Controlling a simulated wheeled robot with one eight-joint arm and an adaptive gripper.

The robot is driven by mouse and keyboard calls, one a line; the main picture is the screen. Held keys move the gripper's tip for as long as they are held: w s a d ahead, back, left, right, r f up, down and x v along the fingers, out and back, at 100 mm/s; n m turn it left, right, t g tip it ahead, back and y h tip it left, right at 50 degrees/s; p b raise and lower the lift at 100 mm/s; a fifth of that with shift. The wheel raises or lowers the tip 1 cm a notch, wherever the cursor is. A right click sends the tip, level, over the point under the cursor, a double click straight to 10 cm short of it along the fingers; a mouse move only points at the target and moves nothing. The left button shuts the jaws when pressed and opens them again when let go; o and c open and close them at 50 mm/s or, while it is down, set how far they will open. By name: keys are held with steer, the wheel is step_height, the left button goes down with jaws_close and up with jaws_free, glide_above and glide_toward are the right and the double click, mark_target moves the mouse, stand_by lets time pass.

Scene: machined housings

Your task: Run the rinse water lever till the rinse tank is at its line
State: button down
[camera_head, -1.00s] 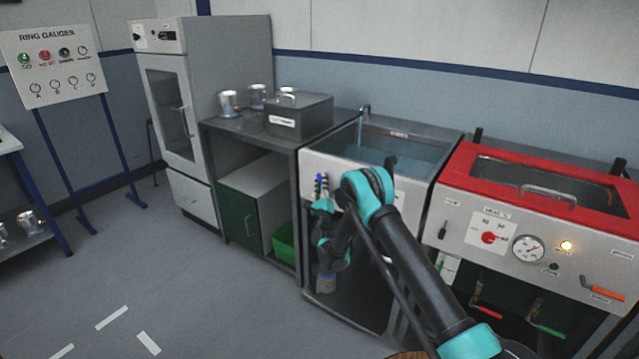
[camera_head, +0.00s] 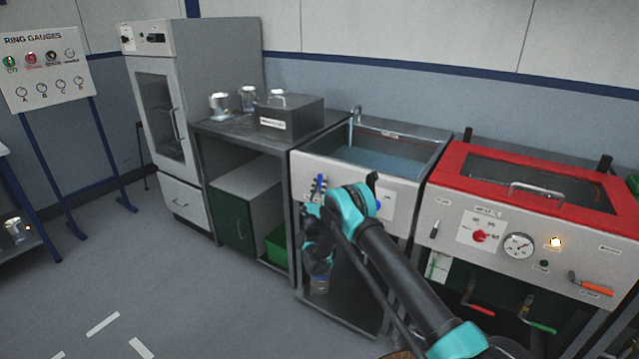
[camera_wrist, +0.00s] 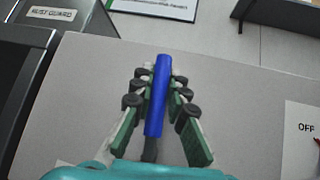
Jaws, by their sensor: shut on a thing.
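The rinse tank (camera_head: 413,187) is an open metal basin on a grey stand in the head view, with bluish water (camera_head: 385,160) below its rim. A level line cannot be made out. A curved tap (camera_head: 356,115) stands at its back left. The blue rinse lever (camera_wrist: 159,95) runs lengthwise between my gripper's green-and-black fingers in the wrist view. My gripper (camera_wrist: 158,92) is shut on it. In the head view my gripper (camera_head: 318,188) is at the tank's front left, and my arm hides part of the front panel.
A red-topped heated tank (camera_head: 450,165) with a dial and levers stands close on the right. A grey box (camera_head: 305,118) and metal parts sit on the left bench (camera_head: 225,132). A cabinet oven (camera_head: 215,60) stands farther left. Open floor lies at the lower left.

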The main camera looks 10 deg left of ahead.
steer(key=shift+h, duration=0.3)
steer(key=c, duration=1.5)
jaws_free()
steer(key=shift+s+f, duration=0.35)
steer(key=shift+f, duration=0.05)
steer(key=s, duration=0.4)
steer(key=s+f, duration=0.1)
steer(key=s, duration=0.4)
steer(key=s+a, duration=0.1)
steer(key=s, duration=0.3)
steer(key=shift+s+a+f, duration=0.1)
steer(key=shift+s+f, duration=0.1)
steer(key=shift+s, duration=0.05)
